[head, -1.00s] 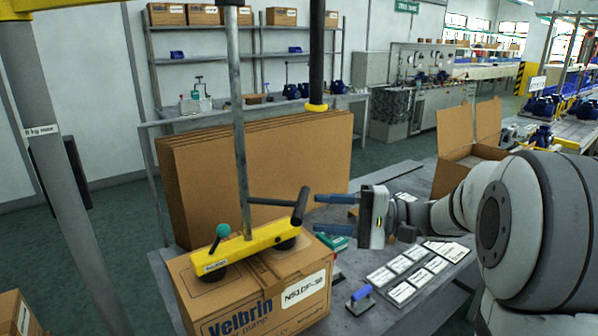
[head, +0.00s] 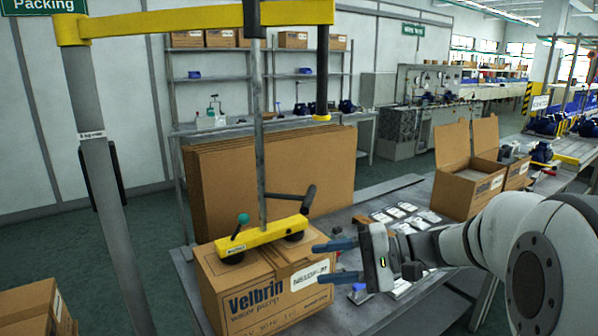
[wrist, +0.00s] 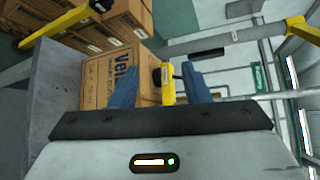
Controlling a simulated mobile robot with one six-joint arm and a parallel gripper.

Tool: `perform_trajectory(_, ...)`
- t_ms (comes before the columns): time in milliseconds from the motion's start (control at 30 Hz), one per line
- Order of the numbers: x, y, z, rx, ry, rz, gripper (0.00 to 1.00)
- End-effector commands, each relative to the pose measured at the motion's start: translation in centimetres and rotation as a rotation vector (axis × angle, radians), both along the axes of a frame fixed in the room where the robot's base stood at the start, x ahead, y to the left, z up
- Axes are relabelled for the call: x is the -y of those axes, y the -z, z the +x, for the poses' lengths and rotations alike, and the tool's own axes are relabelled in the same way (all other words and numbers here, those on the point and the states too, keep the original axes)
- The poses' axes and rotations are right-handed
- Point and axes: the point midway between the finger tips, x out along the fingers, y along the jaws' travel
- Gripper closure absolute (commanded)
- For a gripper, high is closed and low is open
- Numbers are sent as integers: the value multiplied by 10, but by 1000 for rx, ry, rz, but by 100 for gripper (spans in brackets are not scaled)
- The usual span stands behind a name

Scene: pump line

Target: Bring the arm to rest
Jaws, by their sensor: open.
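My gripper (head: 322,263) is open and empty, its two blue fingers pointing left in the head view. It overlaps the right side of the Velbrin carton (head: 225,290) in the picture; I cannot tell whether it touches it. My pale arm reaches in from the right. In the wrist view the blue fingers (wrist: 160,82) stand apart with the carton (wrist: 98,78) beyond the left one. A yellow lifter (head: 262,237) with a black handle and a teal knob sits on the carton top, hanging from a grey rod.
The grey packing bench (head: 385,312) holds label cards (head: 402,212) and a blue-handled tool (head: 358,293). An open carton (head: 464,192) stands at the right. Flat cardboard sheets (head: 272,178) stand behind the lifter. A grey post (head: 100,180) rises at the left.

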Motion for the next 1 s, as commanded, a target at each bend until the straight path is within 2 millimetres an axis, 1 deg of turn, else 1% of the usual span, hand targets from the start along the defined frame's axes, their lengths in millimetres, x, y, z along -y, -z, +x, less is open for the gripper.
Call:
perform_trajectory(67,-6,8,-14,-16,-26,-75,58)
perform_trajectory(200,-11,29,-40,-48,-66,-234,58)
perform_trajectory(267,-11,40,-53,-57,-83,-317,58)
perform_trajectory(333,-8,54,-71,-62,-106,-435,58)
perform_trajectory(467,10,82,-107,-36,-142,-719,58)
perform_trajectory(500,20,90,-116,-14,-148,-814,58)
perform_trajectory(600,44,103,-132,59,-160,-1029,58)
perform_trajectory(700,66,109,-140,144,-160,-1194,58)
perform_trajectory(800,80,110,-142,217,-160,-1304,58)
perform_trajectory(900,90,109,-142,265,-161,-1365,58)
perform_trajectory(1000,94,109,-142,281,-161,-1386,58)
